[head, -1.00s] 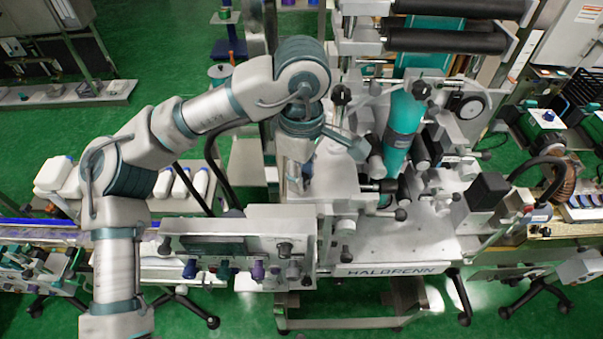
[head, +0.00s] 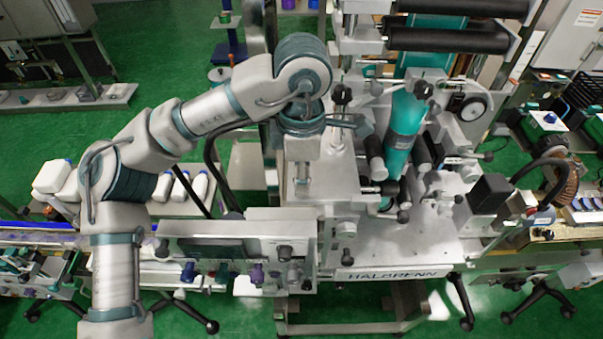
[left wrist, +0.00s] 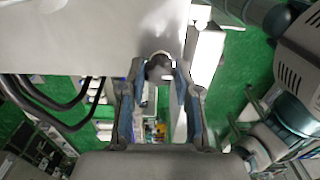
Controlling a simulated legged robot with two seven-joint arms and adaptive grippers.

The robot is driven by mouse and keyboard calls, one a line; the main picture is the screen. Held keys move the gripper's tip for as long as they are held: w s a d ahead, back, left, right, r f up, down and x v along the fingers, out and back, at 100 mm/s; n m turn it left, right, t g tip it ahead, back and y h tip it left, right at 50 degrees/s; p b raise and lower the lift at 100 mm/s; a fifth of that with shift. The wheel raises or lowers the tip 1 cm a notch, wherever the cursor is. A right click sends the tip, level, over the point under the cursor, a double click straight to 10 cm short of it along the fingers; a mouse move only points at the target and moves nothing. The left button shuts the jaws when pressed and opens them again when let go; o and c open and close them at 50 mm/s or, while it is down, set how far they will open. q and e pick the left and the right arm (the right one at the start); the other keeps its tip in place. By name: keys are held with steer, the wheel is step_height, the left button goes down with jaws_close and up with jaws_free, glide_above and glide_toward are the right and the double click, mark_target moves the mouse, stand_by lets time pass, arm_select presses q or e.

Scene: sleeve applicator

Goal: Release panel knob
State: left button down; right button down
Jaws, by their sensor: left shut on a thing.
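In the left wrist view, my left gripper (left wrist: 159,82) has its two blue-grey fingers on either side of a small rounded grey knob (left wrist: 160,66) at the edge of a pale panel (left wrist: 85,35). It is shut on this knob. In the head view, my left arm reaches over the sleeve applicator (head: 400,248), and its wrist points down behind the control panel (head: 165,242). The fingertips and the held knob cannot be made out there. My right gripper is not in view.
The control panel front carries several coloured knobs (head: 257,272). A teal cylinder (head: 405,125) and black rollers (head: 450,40) stand on the machine right of my wrist. White bottles (head: 200,184) lie on a side table. Black cables (left wrist: 50,105) hang left of the gripper.

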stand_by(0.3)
arm_select(q)
steer(key=c, duration=1)
jaws_free()
steer(key=shift+o, duration=0.9)
steer(key=shift+w+d, duration=0.1)
steer(key=shift+w, duration=0.05)
step_height(320, 180, up, 12)
steer(key=shift+d, duration=0.15)
steer(key=shift+w+f, duration=0.1)
